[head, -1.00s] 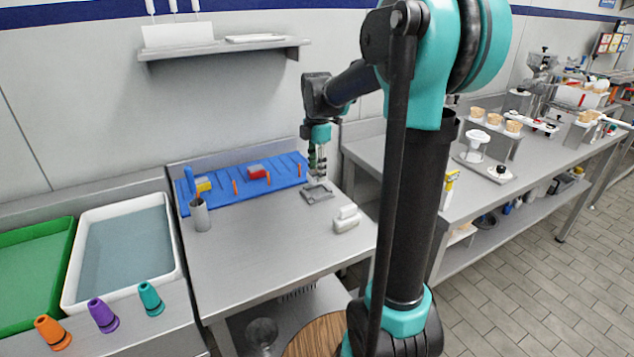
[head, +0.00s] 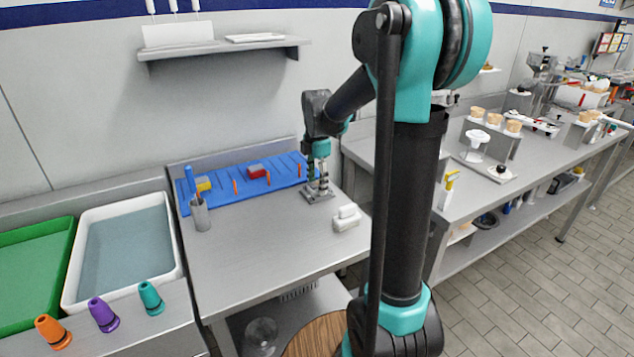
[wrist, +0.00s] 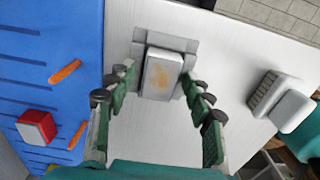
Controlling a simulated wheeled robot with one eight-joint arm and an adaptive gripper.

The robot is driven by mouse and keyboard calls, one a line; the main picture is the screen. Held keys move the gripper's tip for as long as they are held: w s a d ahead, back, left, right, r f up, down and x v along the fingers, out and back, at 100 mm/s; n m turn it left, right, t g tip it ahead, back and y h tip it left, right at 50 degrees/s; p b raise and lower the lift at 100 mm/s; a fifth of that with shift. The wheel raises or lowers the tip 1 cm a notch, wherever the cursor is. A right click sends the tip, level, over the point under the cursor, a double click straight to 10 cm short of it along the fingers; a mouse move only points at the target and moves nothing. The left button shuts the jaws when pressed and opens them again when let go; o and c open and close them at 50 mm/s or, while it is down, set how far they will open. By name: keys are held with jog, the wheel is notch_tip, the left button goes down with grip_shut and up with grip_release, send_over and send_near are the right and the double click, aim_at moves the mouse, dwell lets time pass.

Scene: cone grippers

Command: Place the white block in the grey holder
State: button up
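The white block (wrist: 161,74), with a brownish stain on its top, sits within the grey holder (wrist: 150,42) in the wrist view. The holder (head: 309,198) lies flat near the right back of the steel table in the head view. My gripper (wrist: 160,80) has its green fingers spread, one on each side of the block. A narrow gap shows on the left; whether the right fingertip touches it I cannot tell. In the head view my gripper (head: 318,184) is low over the holder, and its fingers largely hide the block.
White pieces (head: 346,218) lie to the holder's right. A blue board (head: 235,190) with orange pegs and a red block (head: 257,171) lies behind and left. A grey cup (head: 200,215) stands at the left. The table's front middle is clear.

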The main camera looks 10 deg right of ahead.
aim_at(317, 183)
notch_tip(317, 183, up, 12)
jog(key=shift+r, duration=0.15)
dwell(0.7)
dwell(1.2)
